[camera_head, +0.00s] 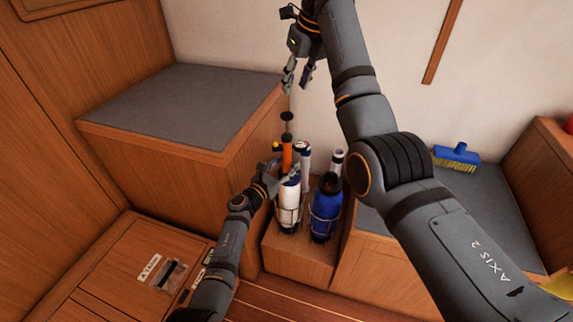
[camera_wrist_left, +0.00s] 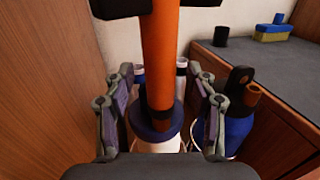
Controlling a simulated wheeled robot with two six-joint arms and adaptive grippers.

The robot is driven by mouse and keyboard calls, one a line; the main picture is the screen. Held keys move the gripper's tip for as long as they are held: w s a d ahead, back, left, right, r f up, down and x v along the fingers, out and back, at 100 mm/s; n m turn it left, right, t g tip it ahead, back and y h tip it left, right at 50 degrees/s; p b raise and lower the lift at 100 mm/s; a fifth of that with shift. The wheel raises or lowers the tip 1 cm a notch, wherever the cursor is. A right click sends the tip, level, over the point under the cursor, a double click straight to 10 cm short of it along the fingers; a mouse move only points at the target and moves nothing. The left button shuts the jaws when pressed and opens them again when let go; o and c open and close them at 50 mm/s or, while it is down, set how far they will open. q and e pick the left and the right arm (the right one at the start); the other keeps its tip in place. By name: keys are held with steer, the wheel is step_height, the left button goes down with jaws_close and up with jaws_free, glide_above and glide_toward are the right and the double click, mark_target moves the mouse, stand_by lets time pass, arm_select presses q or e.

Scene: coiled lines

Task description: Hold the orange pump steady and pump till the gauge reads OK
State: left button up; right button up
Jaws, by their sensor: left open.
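The orange pump (camera_head: 287,158) stands upright in the middle of the head view, with a dark handle (camera_head: 287,116) on top. It also shows in the left wrist view (camera_wrist_left: 160,60), its lower end in a dark collar over something white. My left gripper (camera_head: 286,172) is open, with its fingers on either side of the pump's orange barrel; the wrist view shows gaps on both sides. My right gripper (camera_head: 297,80) hangs above the pump handle, apart from it, its fingers spread and empty. I can make out no gauge reading.
A white bottle (camera_head: 289,195) and a blue bottle (camera_head: 326,205) stand in wire holders by the pump. A grey-topped wooden bench (camera_head: 180,105) rises at left. A blue brush (camera_head: 456,156) lies on the right bench. My right arm covers much of the right side.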

arm_select(q)
steer(key=shift+w+d, duration=0.2)
steer(key=shift+w, duration=0.1)
jaws_close()
